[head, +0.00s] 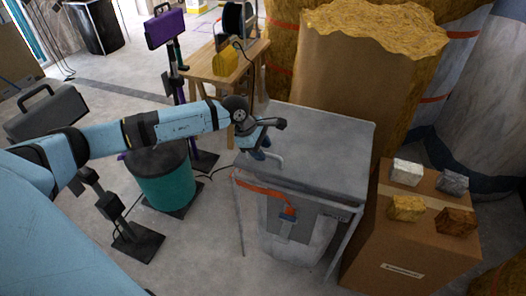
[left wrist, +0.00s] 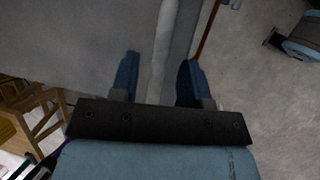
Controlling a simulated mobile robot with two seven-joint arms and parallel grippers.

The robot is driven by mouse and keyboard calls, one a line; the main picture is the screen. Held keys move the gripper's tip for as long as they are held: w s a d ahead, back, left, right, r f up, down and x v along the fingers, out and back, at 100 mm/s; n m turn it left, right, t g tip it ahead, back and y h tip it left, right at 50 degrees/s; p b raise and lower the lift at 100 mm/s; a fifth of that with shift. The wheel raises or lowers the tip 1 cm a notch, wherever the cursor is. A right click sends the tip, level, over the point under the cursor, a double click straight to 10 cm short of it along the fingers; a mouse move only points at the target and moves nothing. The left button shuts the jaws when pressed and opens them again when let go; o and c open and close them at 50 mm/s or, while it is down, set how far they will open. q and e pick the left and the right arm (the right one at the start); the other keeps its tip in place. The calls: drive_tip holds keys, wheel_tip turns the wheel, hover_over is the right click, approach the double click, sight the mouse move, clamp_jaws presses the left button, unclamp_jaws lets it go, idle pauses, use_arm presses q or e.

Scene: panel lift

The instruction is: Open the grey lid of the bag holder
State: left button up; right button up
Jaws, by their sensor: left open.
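The grey lid (head: 325,150) lies flat and closed on top of the bag holder (head: 348,238), whose pale bag (head: 300,243) hangs below it. My left gripper (head: 257,152) is at the lid's left side, close above its surface, with its fingers pointing down. In the left wrist view, its two fingers (left wrist: 158,77) are apart. A pale rounded bar (left wrist: 162,50), which looks like the lid's handle, runs between them. I cannot tell whether either finger touches the bar. My right gripper is in neither view.
A cardboard box (head: 405,262) with several sample blocks stands right of the holder. A tall insulation roll (head: 350,85) stands behind it. A teal bin (head: 165,185) and a wooden table (head: 218,66) are to the left. Bare floor lies in front.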

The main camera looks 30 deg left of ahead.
use_arm(q)
drive_tip(key=shift+w+d+f, duration=0.15)
drive_tip(key=shift+d+f, duration=0.05)
drive_tip(key=shift+f, duration=0.25)
drive_tip(key=shift+r, duration=0.1)
clamp_jaws()
